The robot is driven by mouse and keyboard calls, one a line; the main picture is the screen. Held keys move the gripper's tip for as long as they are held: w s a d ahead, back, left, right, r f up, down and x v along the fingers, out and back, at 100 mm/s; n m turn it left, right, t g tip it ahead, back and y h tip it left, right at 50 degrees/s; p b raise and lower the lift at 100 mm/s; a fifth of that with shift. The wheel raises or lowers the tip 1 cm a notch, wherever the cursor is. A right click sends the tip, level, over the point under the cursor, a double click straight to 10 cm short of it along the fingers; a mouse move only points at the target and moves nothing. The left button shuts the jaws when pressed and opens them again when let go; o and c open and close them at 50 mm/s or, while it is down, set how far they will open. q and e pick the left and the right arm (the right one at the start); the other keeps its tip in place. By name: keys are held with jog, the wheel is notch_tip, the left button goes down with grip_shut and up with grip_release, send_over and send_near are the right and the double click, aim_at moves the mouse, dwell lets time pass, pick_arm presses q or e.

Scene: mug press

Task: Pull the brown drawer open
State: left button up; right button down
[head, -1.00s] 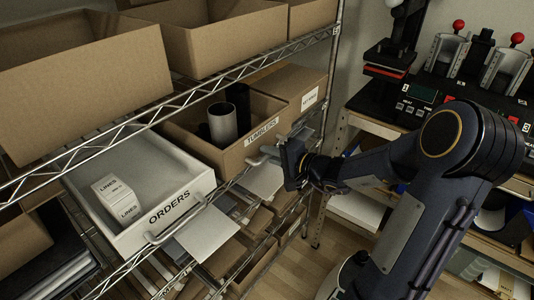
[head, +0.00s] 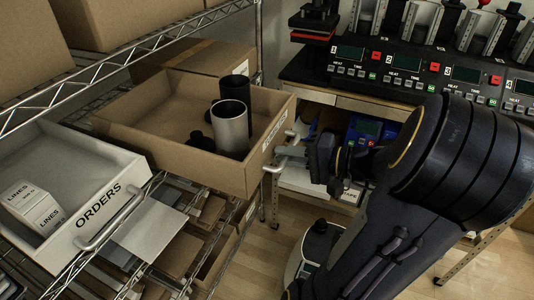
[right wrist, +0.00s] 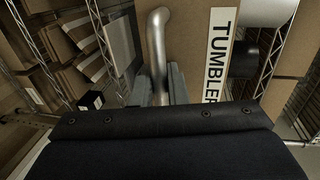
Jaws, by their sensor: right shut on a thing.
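The brown drawer (head: 215,170) stands out from the wire shelf in the head view, open enough to show its inside. Its front carries a label (head: 276,130) that reads TUMBLERS in the right wrist view. A grey tumbler (head: 229,130) and dark tumblers (head: 236,90) stand in it, with a small black item (head: 200,141) beside them. My right gripper (head: 307,158) is at the drawer front, shut on its metal handle (head: 275,166). The handle also shows between the fingers in the right wrist view (right wrist: 158,50). My left gripper is not in view.
A white ORDERS drawer (head: 100,170) with small boxes (head: 34,206) stands to the left on the same shelf. Presses (head: 400,70) stand on a bench at the back right. Wood floor (head: 275,250) shows clear below the drawer.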

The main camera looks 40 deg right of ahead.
jog(key=shift+v, duration=0.9)
jog(key=shift+f, duration=0.2)
jog(key=c, duration=1.5)
grip_release()
jog(key=shift+b+v, duration=0.9)
jog(key=shift+v, duration=3)
